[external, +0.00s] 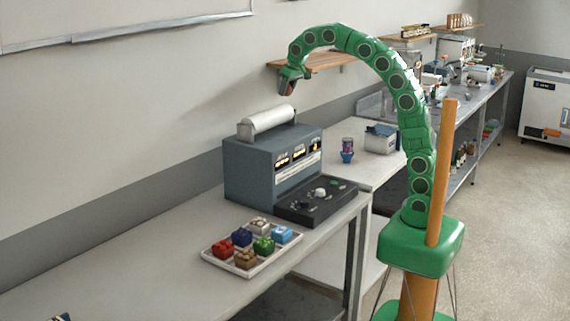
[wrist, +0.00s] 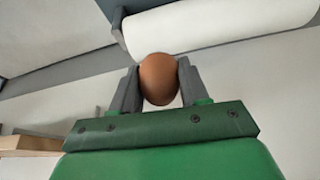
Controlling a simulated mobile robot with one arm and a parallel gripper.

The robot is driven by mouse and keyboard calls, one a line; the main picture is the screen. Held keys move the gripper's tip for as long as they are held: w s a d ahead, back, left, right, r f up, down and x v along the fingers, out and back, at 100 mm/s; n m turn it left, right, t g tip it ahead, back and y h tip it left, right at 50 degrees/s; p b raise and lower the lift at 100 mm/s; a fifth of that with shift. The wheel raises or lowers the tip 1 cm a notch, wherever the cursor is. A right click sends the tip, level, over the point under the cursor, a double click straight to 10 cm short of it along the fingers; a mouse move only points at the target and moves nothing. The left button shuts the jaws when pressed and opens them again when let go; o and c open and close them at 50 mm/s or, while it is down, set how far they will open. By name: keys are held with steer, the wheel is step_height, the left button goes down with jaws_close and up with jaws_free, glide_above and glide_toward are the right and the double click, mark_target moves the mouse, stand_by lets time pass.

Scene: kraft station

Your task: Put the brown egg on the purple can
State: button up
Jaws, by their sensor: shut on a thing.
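My gripper (external: 287,86) is raised high, above and behind the grey machine in the external view. In the wrist view my gripper (wrist: 158,85) is shut on the brown egg (wrist: 158,78), with one dark finger on each side. A small purple can (external: 347,145) shows in the external view on the bench beyond the machine, above a blue cup-like base (external: 347,157). My gripper is up and to the left of the can in the picture, well apart from it. The can does not show clearly in the wrist view.
A grey machine (external: 255,172) with a white roll (external: 267,122) on top and a dark control panel (external: 316,201) stands on the near bench. A white tray (external: 222,260) holds several coloured blocks. A wooden shelf (external: 325,61) is on the wall.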

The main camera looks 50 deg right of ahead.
steer(key=s+d+f+m+g+h, duration=0.1)
steer(key=s+d+m, duration=0.3)
steer(key=s+d, duration=0.9)
steer(key=s+d+f+m+h, duration=0.2)
steer(key=s+d+m, duration=0.2)
steer(key=s+d, duration=0.95)
glide_above(347, 138)
steer(key=s, duration=0.1)
steer(key=f, duration=2)
steer(key=shift+a, duration=0.4)
steer(key=shift+w+d+f, duration=0.15)
steer(key=shift+w+f, duration=0.05)
steer(key=shift+f, duration=1.7)
steer(key=shift+f, duration=0.15)
steer(key=o, duration=0.8)
